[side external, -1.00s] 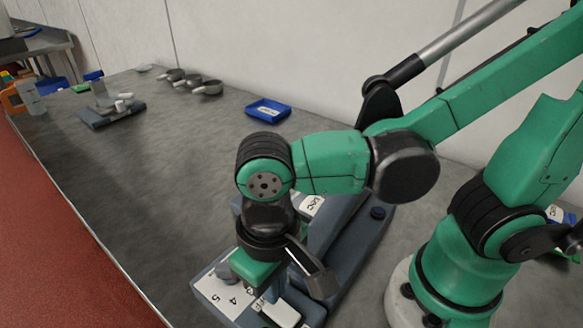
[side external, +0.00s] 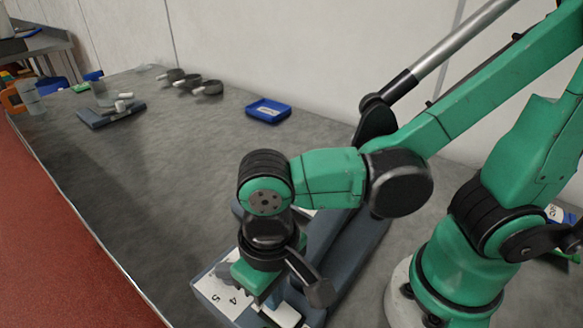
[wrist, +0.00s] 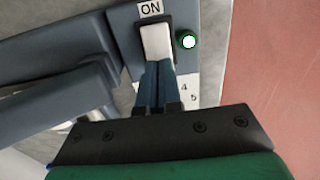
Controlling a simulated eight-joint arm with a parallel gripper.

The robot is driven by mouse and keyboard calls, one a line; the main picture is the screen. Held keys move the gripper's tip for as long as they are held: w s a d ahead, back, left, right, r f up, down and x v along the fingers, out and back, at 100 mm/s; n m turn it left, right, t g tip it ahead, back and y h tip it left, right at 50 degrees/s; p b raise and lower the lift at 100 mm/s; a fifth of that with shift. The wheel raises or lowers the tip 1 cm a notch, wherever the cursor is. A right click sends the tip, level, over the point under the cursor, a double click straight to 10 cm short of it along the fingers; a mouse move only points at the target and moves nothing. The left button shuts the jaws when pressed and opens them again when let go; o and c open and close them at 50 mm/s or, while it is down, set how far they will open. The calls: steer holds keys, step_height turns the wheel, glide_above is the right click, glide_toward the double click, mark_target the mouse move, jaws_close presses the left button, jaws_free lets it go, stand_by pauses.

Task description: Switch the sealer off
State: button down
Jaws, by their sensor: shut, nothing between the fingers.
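The sealer (side external: 345,247) is a blue-grey machine on the bench, partly behind my arm. In the wrist view its body (wrist: 60,110) has a white rocker switch (wrist: 156,42) in a black frame, with an ON label (wrist: 150,9) beyond it. A green-rimmed lamp (wrist: 187,41) beside the switch looks lit. My gripper (wrist: 158,66) is shut and empty, its blue fingertips at the near end of the rocker; I cannot tell whether they touch it. In the side view my gripper (side external: 272,297) points down over the control panel (side external: 218,287), which bears numbers.
A blue tray (side external: 268,111) lies behind the sealer. Several dark scoops (side external: 190,82) and a grey device with white parts (side external: 110,113) stand farther left. The bench between them and the sealer is clear. A red floor (side external: 70,260) lies beyond the bench edge.

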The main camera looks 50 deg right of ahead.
steer(key=shift+f, duration=0.55)
steer(key=shift+r, duration=3.5)
steer(key=w+d+t, duration=0.2)
steer(key=w+d, duration=0.1)
steer(key=d, duration=0.2)
steer(key=w+d+t, duration=0.2)
steer(key=d, duration=0.3)
steer(key=w+d+t, duration=0.3)
steer(key=d, duration=0.2)
steer(key=shift+w+d+r, duration=0.2)
steer(key=shift+w+r, duration=0.15)
